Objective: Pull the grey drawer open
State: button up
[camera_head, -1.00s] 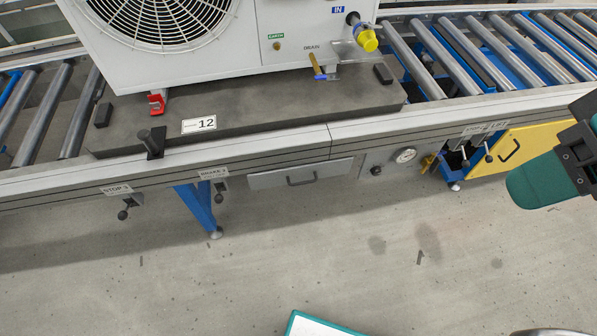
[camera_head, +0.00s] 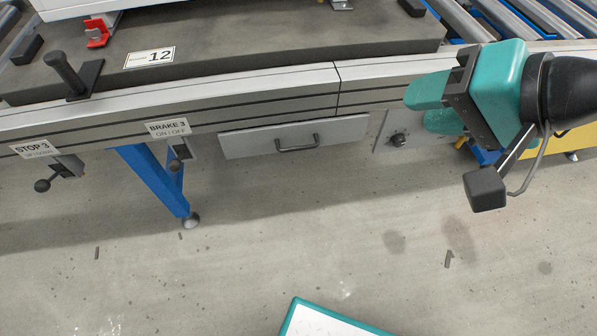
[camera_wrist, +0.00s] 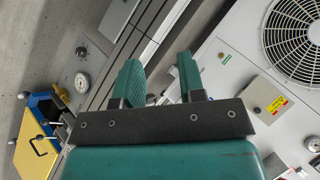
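The grey drawer (camera_head: 250,139) sits under the conveyor's front rail, with a dark bar handle (camera_head: 298,143) on its face. Its face looks flush with the frame, so it appears closed. My gripper (camera_head: 428,106) is to the right of the drawer in the head view, in front of the rail and the panel beside the drawer, apart from the handle. In the wrist view my gripper's two green fingers (camera_wrist: 160,80) stand apart with nothing between them. The drawer cannot be made out in the wrist view.
Levers labelled STOP 3 (camera_head: 42,186) and BRAKE 3 (camera_head: 180,152) hang left of the drawer. A blue leg (camera_head: 152,178) stands below. The floor (camera_head: 260,230) before the drawer is clear.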

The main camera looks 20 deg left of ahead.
aim_at(298, 147)
jog(key=w+a+f+m+t+y+b, duration=0.1)
jog(key=a+f+m+t+b, duration=0.15)
jog(key=f+b, duration=0.7)
jog(key=w+a+f+m+t+y+b, duration=0.1)
jog(key=a+f+m+b, duration=0.15)
jog(key=f+b, duration=0.65)
jog(key=w+a+f+m+t+y+b, duration=0.1)
jog(key=a+f+m+y+b, duration=0.15)
jog(key=f+b, duration=0.7)
jog(key=shift+m+t+h, duration=0.35)
jog(key=shift+m, duration=0.2)
jog(key=shift+d+f+p+x, duration=0.1)
jog(key=shift+f+p+x, duration=0.25)
jog(key=shift+p+x, duration=2.25)
jog(key=shift+d+f+p+x, duration=0.1)
jog(key=shift+f+p+x, duration=0.25)
jog(key=shift+p+x, duration=2.15)
jog(key=shift+f+p+x, duration=0.35)
jog(key=shift+p+x, duration=0.95)
jog(key=shift+x, duration=2.55)
jog(key=shift+c, duration=0.5)
jog(key=shift+s, duration=0.1)
grip_shut()
